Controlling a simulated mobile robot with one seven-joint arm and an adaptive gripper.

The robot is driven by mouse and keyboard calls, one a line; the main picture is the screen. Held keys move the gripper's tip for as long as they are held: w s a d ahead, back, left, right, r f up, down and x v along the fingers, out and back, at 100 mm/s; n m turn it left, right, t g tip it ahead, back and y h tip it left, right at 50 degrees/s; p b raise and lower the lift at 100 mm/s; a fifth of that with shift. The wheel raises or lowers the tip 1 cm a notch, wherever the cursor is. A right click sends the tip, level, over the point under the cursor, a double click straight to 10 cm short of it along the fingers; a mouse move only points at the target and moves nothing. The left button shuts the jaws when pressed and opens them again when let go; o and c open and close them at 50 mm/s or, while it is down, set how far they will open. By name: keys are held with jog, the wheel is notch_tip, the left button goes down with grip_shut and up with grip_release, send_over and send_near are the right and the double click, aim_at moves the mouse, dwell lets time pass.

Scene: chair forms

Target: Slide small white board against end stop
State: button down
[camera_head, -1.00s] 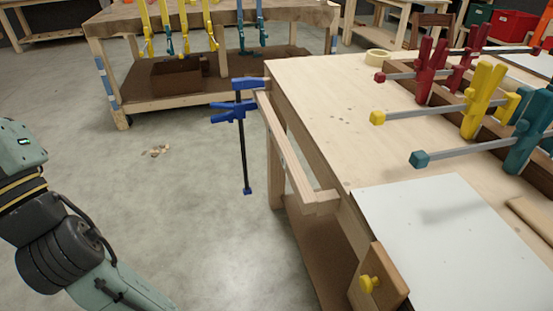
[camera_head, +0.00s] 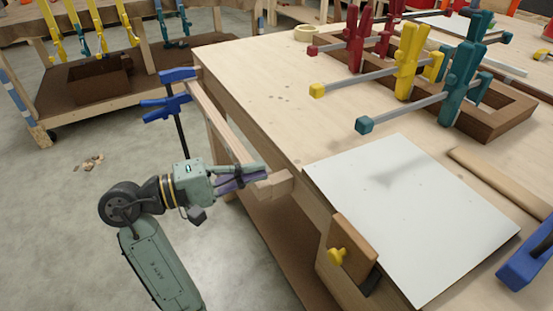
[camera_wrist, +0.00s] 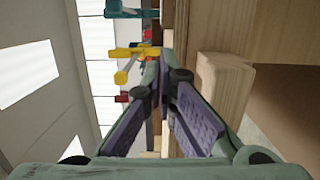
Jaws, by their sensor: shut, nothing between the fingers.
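A white board (camera_head: 410,215) lies flat on the workbench, its left edge near the bench's left side. A brown wooden block with a yellow knob (camera_head: 345,250) stands upright at the bench's front left edge, beside the board; I cannot tell whether they touch. A pale wooden block (camera_head: 272,186) sits at the near end of a rail along the bench's left side. I cannot tell which block is the end stop. My gripper (camera_head: 262,172) is shut and empty beside the pale block, left of the board. In the wrist view my fingertips (camera_wrist: 166,82) converge beside the pale wood (camera_wrist: 222,85).
A blue clamp (camera_head: 172,95) hangs at the rail's far end. Yellow and teal clamps (camera_head: 408,60) stand behind the board with a brown wooden frame (camera_head: 500,115). A wooden strip (camera_head: 500,178) and a blue tool (camera_head: 528,255) lie to the right.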

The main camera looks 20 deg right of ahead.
aim_at(294, 165)
jog(key=d+p, duration=0.2)
jog(key=d, duration=0.7)
jog(key=shift+d, duration=0.2)
jog(key=shift+s+a+p, duration=0.35)
jog(key=shift+s+a, duration=0.4)
jog(key=shift+s, duration=0.1)
jog(key=shift+w+a, duration=0.1)
